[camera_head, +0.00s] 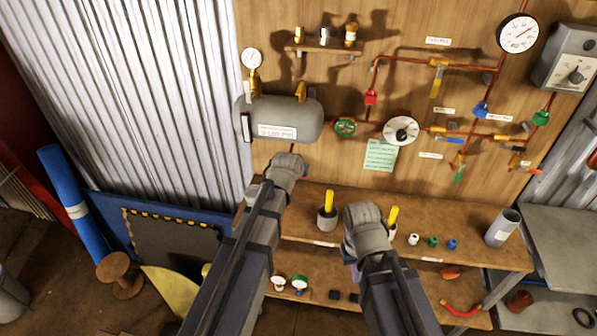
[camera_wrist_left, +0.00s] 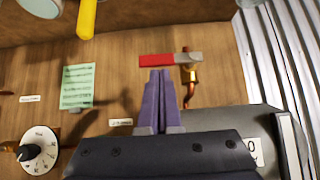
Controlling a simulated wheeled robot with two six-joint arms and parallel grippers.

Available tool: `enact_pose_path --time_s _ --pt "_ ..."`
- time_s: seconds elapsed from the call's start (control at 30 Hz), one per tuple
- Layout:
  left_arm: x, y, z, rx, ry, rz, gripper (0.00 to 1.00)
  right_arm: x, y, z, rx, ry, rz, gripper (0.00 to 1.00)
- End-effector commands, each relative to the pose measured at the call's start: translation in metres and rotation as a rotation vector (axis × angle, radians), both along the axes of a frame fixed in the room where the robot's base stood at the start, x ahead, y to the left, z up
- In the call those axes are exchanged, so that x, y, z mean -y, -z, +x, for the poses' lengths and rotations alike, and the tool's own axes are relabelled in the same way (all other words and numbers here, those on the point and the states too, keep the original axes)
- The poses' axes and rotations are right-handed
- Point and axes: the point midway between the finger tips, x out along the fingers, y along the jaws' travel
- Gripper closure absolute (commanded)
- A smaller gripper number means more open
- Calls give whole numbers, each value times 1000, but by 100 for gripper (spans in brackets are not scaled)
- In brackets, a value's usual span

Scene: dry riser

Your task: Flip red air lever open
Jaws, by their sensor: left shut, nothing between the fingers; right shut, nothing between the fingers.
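In the left wrist view, which shows the board upside down, a lever with a red handle and grey end (camera_wrist_left: 170,60) lies horizontal on a brass valve (camera_wrist_left: 188,78) by the grey air tank (camera_wrist_left: 232,122). My left gripper (camera_wrist_left: 158,75) is shut and empty, its fingertips right at the red handle; I cannot tell whether they touch. In the head view my left gripper (camera_head: 289,163) is just below the tank (camera_head: 285,118) and hides the lever. My right gripper (camera_head: 363,222) is shut and empty over the wooden bench.
The board carries a green knob (camera_head: 345,127), a round dial (camera_head: 401,130), copper pipes and a green note (camera_head: 380,155). Yellow-handled tools (camera_head: 328,205) stand on the bench (camera_head: 465,238) near my right gripper. A grey cylinder (camera_head: 502,227) stands at its right end.

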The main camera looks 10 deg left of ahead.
Motion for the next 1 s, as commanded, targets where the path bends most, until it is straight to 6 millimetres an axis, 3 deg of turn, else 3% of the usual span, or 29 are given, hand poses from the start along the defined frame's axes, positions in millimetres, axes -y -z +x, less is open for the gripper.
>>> enact_pose_path --time_s 0.67,1.0 --pt "4 5 0 -2 2 81 100 0 5 0 0 -1 0 100" --pt "10 16 0 -4 4 229 100 0 19 0 0 -4 -1 100"
